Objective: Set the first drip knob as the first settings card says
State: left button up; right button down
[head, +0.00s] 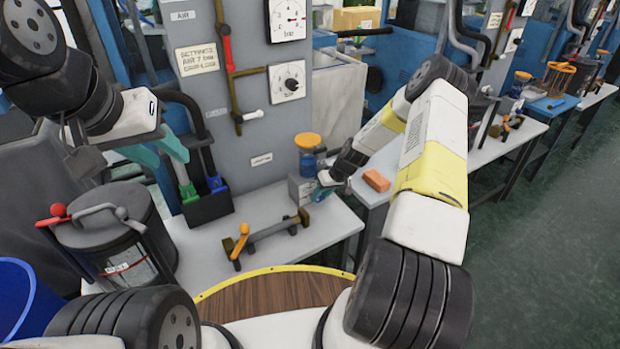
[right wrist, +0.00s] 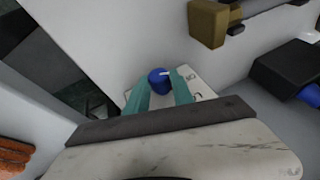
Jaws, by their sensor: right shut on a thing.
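In the right wrist view a round blue knob (right wrist: 157,77) with a white pointer line sits on a pale marked plate (right wrist: 205,88). The teal fingers of my right gripper (right wrist: 160,92) are shut on it, one on each side. In the head view my right gripper (head: 321,190) is at the grey oiler box (head: 297,190) below a blue jar (head: 307,162) with an orange cap; the knob is mostly hidden there. The settings card (head: 206,59) is on the grey column; it reads "SETTINGS, AIR 7 bar", its last line unclear. My left gripper (head: 158,153) is open and empty.
An orange brick (head: 376,180) lies on the bench right of my right gripper. A brown bracket with an orange-knobbed lever (head: 242,240) stands at the bench front. A grey drum (head: 118,240) with a red-knobbed lever and a black holder (head: 208,208) stand left.

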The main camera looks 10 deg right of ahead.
jog(key=y, duration=0.2)
jog(key=m+g+y, duration=0.1)
jog(key=y, duration=0.1)
jog(key=shift+w+d+f, duration=0.15)
jog(key=shift+d+f, duration=0.05)
jog(key=shift+d, duration=0.2)
jog(key=shift+d+f+g+y, duration=0.15)
jog(key=shift+g+y, duration=0.15)
jog(key=shift+y, duration=0.6)
jog(key=shift+m, duration=0.3)
jog(key=c, duration=1.1)
grip_release()
jog(key=v, duration=0.7)
jog(key=shift+d, duration=0.35)
